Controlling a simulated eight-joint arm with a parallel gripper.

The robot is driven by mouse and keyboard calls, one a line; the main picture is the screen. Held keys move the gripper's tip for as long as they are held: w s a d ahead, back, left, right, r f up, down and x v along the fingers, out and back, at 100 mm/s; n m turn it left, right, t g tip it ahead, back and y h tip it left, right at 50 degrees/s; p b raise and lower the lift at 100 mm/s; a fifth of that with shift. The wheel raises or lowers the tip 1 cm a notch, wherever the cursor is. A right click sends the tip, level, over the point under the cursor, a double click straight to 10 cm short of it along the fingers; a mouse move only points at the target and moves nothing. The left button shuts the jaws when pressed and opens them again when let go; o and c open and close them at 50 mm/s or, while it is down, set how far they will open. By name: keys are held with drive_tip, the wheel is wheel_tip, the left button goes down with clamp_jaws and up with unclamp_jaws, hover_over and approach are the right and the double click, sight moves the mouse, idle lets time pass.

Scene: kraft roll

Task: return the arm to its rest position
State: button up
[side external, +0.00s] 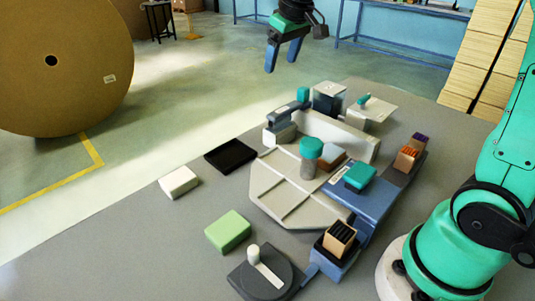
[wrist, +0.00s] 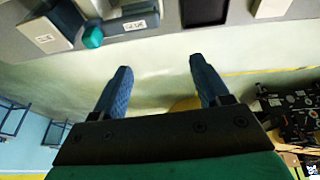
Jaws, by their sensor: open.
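My gripper (side external: 281,60) hangs at the top of the side external view, past the far edge of the table and well above it. Its two blue fingers are apart with nothing between them. The wrist view also shows the open fingers (wrist: 160,68), with floor behind them and the table edge above. My gripper touches nothing. The grey table (side external: 110,240) carries a beige machine-like station (side external: 300,205) with a teal-topped cylinder (side external: 311,148) on it.
A large kraft roll (side external: 60,60) stands at the left. Air around my gripper looks clear.

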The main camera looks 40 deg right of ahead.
drive_tip(key=s+a+f+t, duration=0.3)
drive_tip(key=s+a+f, duration=0.5)
drive_tip(key=s, duration=0.4)
drive_tip(key=shift+y, duration=0.4)
